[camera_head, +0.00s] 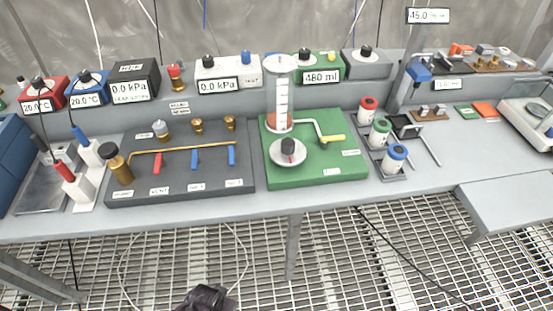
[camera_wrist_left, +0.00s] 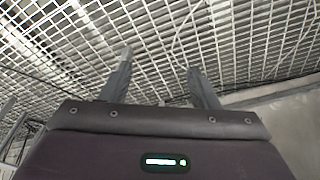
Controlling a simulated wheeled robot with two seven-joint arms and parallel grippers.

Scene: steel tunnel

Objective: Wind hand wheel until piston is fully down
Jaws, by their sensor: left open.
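The green board (camera_head: 330,172) on the bench carries a clear upright cylinder (camera_head: 281,88) with scale marks. An orange-red part, which looks like the piston, (camera_head: 279,121) shows low in the cylinder. In front of the cylinder is a pale round hand wheel (camera_head: 287,155) with a black knob. My left gripper (camera_wrist_left: 161,80) is open and empty in the left wrist view, over floor grating and away from the wheel. My right gripper is not identifiable in either view.
A dark panel with a brass pipe and coloured levers (camera_head: 195,175) lies left of the green board. A rack of capped jars (camera_head: 381,140) stands close on its right. A display (camera_head: 320,77) behind reads 480 ml. The space in front of the bench is open over grating.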

